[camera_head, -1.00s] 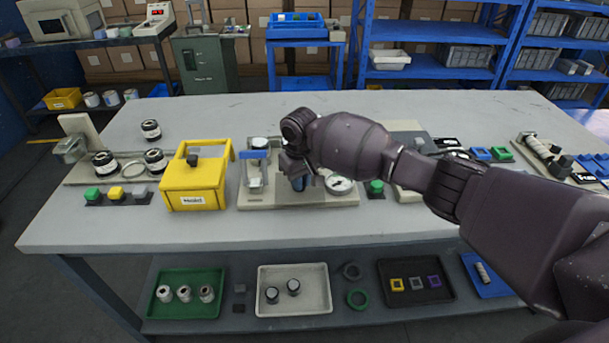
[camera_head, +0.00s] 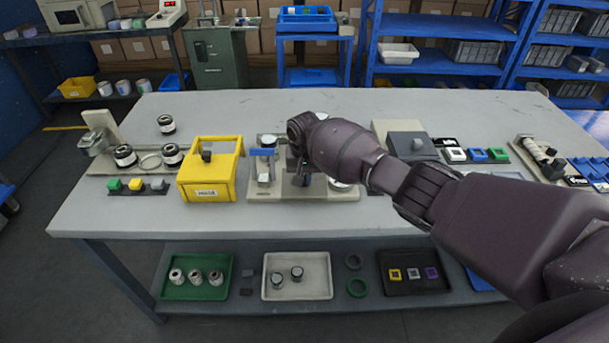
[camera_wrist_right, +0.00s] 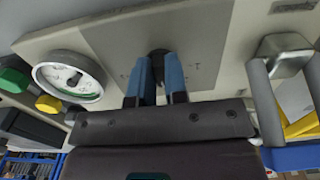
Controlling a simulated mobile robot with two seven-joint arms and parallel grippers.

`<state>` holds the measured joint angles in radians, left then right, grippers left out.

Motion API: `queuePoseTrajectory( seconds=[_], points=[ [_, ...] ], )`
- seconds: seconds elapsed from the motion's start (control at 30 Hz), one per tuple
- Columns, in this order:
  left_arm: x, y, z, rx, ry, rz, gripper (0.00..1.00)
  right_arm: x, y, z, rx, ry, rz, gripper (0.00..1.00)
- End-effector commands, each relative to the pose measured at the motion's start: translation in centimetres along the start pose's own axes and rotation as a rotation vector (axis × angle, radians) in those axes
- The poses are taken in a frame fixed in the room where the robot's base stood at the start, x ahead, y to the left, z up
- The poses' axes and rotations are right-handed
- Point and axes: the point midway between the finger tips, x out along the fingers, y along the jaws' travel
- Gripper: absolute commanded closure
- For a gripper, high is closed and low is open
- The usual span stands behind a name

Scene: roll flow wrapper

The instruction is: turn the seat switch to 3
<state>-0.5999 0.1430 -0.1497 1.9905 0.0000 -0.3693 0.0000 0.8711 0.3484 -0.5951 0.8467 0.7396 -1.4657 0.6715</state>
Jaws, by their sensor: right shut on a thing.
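The seat switch is a small dark knob (camera_wrist_right: 157,62) on a grey plate (camera_wrist_right: 205,50) in the right wrist view. Faint marks on the plate beside the knob are too small to read. My right gripper (camera_wrist_right: 157,82) has its two blue fingers closed on either side of the knob. In the head view my right gripper (camera_head: 302,178) points down at the beige fixture (camera_head: 262,196) in the middle of the bench, and the arm and gripper hide the knob there. My left gripper does not show.
A round dial gauge (camera_wrist_right: 70,80) sits left of the plate in the wrist view, and a metal handle (camera_wrist_right: 262,95) stands right. In the head view a yellow box (camera_head: 208,189) stands left of the fixture.

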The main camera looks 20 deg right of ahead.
Motion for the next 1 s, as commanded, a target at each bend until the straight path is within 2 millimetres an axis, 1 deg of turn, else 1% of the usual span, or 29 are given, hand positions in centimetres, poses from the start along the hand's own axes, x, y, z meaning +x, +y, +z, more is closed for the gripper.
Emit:
queuePoseTrajectory(
  seconds=[0.33,0.37,0.5,0.83,0.93,1.0],
  points=[
    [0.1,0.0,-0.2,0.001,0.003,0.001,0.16,0.1,0.0,0.0,0.002,0.000,0.001,1.00],
    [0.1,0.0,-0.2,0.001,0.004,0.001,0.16,0.1,0.0,0.0,0.001,0.000,0.001,0.83],
    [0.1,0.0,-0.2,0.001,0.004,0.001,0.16,0.1,0.0,0.0,0.001,0.000,0.001,0.62],
    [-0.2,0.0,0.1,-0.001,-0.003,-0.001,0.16,-0.3,0.0,0.0,0.001,0.001,0.000,0.61],
    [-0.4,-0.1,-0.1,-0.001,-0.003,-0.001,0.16,-1.2,0.0,0.0,0.000,0.002,0.000,0.61],
    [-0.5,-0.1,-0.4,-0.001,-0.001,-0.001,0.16,-2.2,0.0,-0.1,0.000,0.004,-0.001,0.61]
  ],
)
